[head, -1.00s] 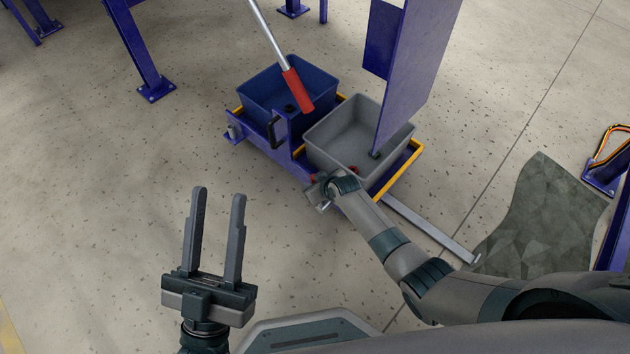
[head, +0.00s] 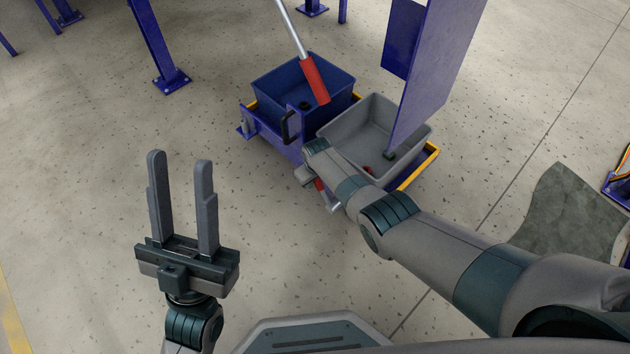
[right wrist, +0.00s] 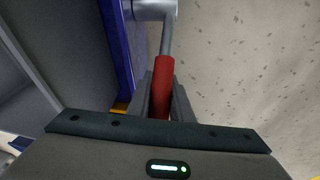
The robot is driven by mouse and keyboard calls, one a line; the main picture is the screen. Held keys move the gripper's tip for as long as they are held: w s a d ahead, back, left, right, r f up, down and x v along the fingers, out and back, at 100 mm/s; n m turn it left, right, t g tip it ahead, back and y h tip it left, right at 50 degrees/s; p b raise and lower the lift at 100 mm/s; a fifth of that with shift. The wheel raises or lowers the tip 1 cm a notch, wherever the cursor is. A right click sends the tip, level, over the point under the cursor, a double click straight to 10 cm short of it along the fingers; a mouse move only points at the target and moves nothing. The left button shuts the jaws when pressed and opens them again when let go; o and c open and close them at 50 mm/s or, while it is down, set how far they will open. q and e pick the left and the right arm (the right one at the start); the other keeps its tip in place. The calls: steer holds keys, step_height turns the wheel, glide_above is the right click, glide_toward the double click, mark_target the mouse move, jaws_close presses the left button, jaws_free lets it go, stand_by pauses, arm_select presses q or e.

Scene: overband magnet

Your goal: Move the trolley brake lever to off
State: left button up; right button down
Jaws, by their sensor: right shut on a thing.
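The trolley (head: 270,133) has a blue frame with yellow edging and stands on the floor ahead. The brake lever's red grip (right wrist: 163,75) is between my right gripper's fingers (right wrist: 162,92) in the right wrist view, and its metal rod runs up to a grey cylindrical end. In the head view a bit of the red grip (head: 319,186) shows beside my right gripper (head: 305,176), at the trolley's near side. My right gripper is shut on the grip, and the wrist hides part of it. My left gripper (head: 182,205) is open and empty above bare floor.
A blue bin (head: 275,85) and a grey bin (head: 350,125) sit on the trolley. A red-ended pole (head: 316,80) hangs over the blue bin. A blue upright panel (head: 435,75) stands over the grey bin. Blue posts (head: 160,50) stand behind; the left floor is clear.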

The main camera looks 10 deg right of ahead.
stand_by(0.3)
steer(key=c, duration=1.9)
jaws_free()
steer(key=shift+w, duration=0.1)
steer(key=shift+c, duration=0.2)
steer(key=o, duration=0.4)
steer(key=shift+a+f, duration=0.1)
steer(key=shift+c, duration=0.2)
